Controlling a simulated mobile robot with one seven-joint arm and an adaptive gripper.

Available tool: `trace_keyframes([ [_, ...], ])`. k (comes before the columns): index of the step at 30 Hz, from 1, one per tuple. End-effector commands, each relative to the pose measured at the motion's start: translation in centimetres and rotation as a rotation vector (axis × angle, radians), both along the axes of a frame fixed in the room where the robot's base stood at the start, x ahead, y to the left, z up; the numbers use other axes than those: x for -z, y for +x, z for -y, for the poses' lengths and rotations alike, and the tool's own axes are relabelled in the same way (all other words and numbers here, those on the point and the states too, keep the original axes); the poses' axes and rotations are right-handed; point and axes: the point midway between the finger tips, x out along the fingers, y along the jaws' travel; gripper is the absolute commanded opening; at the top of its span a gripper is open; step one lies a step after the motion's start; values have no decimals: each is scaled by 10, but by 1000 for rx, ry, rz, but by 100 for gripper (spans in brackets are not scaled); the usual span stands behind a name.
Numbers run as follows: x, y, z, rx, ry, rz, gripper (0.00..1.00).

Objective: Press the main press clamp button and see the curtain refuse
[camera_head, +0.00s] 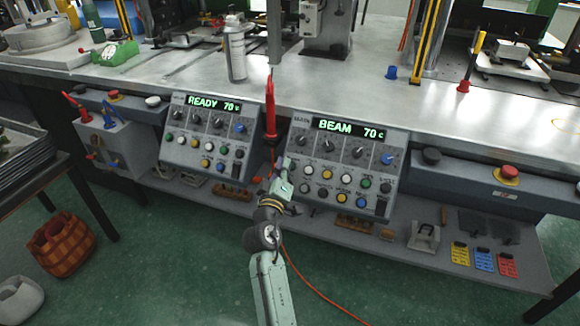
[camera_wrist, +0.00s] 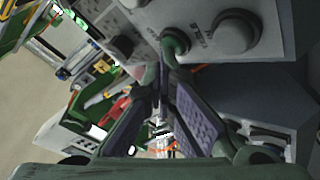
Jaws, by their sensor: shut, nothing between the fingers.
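The right control panel (camera_head: 345,165) has a green display (camera_head: 350,129) reading BEAM 70. Below it are dark knobs, one blue knob (camera_head: 387,159), and rows of coloured buttons. My gripper (camera_head: 287,163) is shut and empty at the panel's left edge, over the left end of the upper button row. In the wrist view my fingers (camera_wrist: 163,68) converge just below a green-rimmed button (camera_wrist: 176,41). Contact cannot be told. A larger grey knob or button (camera_wrist: 236,31) is beside it. I cannot read which button is the main press clamp.
The left panel (camera_head: 207,135) reads READY 70. A red pointed tool (camera_head: 270,110) stands between the panels. A red stop button (camera_head: 509,172) is at the right. A lower shelf (camera_head: 400,235) holds tools and coloured tags.

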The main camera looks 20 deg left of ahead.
Motion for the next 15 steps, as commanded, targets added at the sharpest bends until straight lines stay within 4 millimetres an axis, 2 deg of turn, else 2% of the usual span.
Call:
trace_keyframes([
  [8, -1, -1, 1, 2, 0, -1, 0],
  [15, -9, -11, 0, 0, 0, -1, 0],
])
